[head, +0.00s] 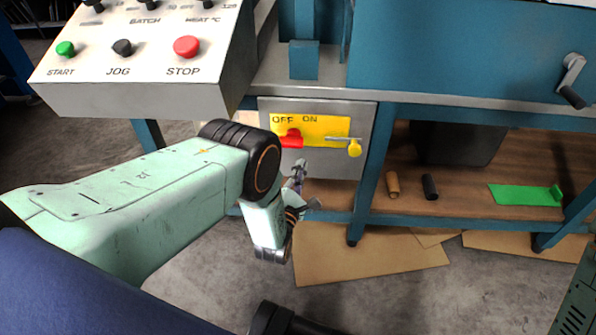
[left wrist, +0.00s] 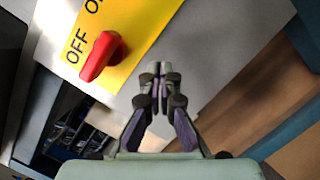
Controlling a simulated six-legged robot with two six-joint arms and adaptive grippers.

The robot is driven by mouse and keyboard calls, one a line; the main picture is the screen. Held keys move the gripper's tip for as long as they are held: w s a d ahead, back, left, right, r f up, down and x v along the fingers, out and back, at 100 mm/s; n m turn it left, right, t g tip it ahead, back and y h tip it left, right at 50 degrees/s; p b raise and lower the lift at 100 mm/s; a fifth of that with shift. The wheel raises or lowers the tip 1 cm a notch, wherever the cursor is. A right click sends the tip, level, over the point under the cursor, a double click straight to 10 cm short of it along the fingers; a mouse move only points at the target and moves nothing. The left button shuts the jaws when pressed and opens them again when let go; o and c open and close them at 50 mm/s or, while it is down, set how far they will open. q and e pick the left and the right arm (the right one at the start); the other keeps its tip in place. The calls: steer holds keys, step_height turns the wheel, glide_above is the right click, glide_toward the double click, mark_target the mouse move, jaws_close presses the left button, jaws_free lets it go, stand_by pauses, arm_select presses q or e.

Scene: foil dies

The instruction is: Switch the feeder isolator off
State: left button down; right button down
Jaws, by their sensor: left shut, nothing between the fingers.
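The feeder isolator is a red handle (head: 290,138) on a yellow plate (head: 322,128) marked OFF and ON, on a grey panel (head: 366,112) under the bench top. In the left wrist view the red handle (left wrist: 101,57) lies lengthwise along the lettering, close beside the word OFF. My left gripper (head: 300,170) is just below the handle in the head view. In the left wrist view its fingertips (left wrist: 158,70) are together and empty, apart from the handle, over the grey panel. My right gripper is not in view.
A yellow-knobbed lever (head: 354,148) sticks out at the plate's right. A control box (head: 140,85) with START, JOG and STOP buttons overhangs at upper left. A blue bench leg (head: 372,175) stands right of the panel. The lower shelf (head: 460,205) holds small cylinders and a green piece (head: 525,196).

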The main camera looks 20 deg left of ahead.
arm_select(q)
steer(key=s+d+f+p, duration=0.2)
steer(key=s+p, duration=0.1)
steer(key=s, duration=0.6)
steer(key=shift+s+d+f+p, duration=0.2)
steer(key=shift+d+p, duration=0.1)
